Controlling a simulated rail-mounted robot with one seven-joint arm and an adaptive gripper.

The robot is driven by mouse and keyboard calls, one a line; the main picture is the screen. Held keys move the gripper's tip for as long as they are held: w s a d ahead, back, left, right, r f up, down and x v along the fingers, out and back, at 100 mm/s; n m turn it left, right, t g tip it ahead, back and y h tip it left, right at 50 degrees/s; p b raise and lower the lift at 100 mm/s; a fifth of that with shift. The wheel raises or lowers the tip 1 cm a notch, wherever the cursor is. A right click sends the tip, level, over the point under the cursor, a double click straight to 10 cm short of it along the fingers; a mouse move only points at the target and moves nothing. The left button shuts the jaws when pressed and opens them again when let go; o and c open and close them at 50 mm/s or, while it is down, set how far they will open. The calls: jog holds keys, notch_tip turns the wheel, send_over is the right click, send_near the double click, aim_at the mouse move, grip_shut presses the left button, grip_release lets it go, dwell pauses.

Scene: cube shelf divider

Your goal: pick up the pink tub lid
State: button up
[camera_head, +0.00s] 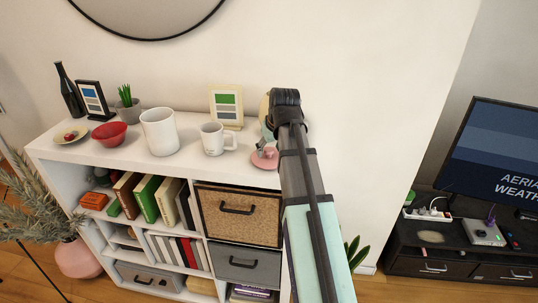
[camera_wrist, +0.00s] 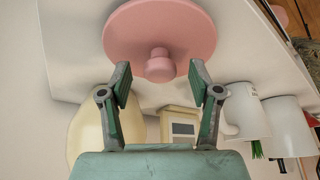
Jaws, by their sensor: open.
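The pink tub lid (camera_head: 265,160) lies at the right end of the white shelf top, partly hidden by my arm in the head view. In the wrist view the lid (camera_wrist: 150,22) is a round pink disc with a small round knob (camera_wrist: 160,66) facing my gripper. My gripper (camera_wrist: 160,76) is open, with one finger on each side of the knob and a gap showing on both sides. In the head view my gripper (camera_head: 262,148) is right at the lid, mostly hidden behind my arm.
A white mug (camera_head: 212,139), a cream framed card (camera_head: 226,106) and a larger white cup (camera_head: 159,131) stand left of the lid. A cream rounded vessel (camera_wrist: 88,132) is close beside my gripper. The shelf top's front edge is near the lid.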

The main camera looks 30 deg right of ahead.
jog(key=shift+w+f, duration=0.2)
jog(key=shift+f, duration=0.3)
grip_shut()
jog(key=shift+r, duration=0.2)
